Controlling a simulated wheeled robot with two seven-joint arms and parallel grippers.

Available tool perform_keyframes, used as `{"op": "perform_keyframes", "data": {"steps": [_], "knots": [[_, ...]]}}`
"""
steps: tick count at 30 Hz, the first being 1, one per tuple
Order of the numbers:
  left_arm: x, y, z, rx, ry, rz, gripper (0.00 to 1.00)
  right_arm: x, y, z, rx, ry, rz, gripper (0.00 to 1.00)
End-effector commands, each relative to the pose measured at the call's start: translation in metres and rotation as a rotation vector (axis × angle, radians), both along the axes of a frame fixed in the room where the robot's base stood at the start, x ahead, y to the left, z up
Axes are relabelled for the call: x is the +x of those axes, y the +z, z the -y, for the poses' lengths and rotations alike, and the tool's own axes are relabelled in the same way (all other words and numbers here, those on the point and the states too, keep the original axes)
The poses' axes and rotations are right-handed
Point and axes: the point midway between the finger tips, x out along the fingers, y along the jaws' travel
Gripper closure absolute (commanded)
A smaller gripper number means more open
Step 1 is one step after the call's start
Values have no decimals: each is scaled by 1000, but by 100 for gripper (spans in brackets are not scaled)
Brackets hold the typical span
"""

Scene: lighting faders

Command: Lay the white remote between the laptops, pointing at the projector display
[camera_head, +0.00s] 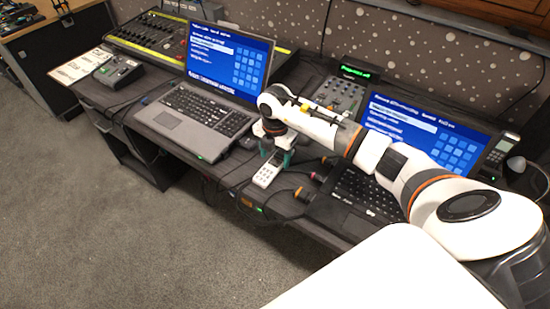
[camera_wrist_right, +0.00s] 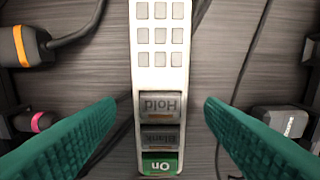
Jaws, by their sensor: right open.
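The white remote (camera_head: 268,170) lies on the dark desk between the two laptops, near the front edge. The right wrist view shows its keypad and its "Hold", "Blank" and green "On" buttons (camera_wrist_right: 161,100). My right gripper (camera_head: 276,156) is over the remote, and its green fingers (camera_wrist_right: 160,130) are open on either side of it, apart from it. The left laptop (camera_head: 205,110) and the right laptop (camera_head: 370,195) are open with blue screens. A small display with green text (camera_head: 358,73) stands behind, between them; I cannot tell whether it is the projector display. My left gripper is not in view.
Cables and plugs lie beside the remote, including one with an orange band (camera_wrist_right: 20,45) and a grey connector (camera_wrist_right: 278,122). A mixer (camera_head: 340,95) stands behind. A lighting console (camera_head: 150,38) is at the back left.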

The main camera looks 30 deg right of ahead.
Motion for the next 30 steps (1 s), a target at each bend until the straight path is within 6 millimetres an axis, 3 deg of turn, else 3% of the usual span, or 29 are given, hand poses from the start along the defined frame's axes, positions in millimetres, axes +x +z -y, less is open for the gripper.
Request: {"op": "perform_keyframes", "data": {"steps": [9, 15, 30], "knots": [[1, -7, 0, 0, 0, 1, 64, 1, 69, 0, -1, 1, 6, 37], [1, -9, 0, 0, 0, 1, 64, 1, 96, 0, -1, 0, 4, 37], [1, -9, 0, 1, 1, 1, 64, 0, 104, 0, 0, -1, 0, 37]]}}
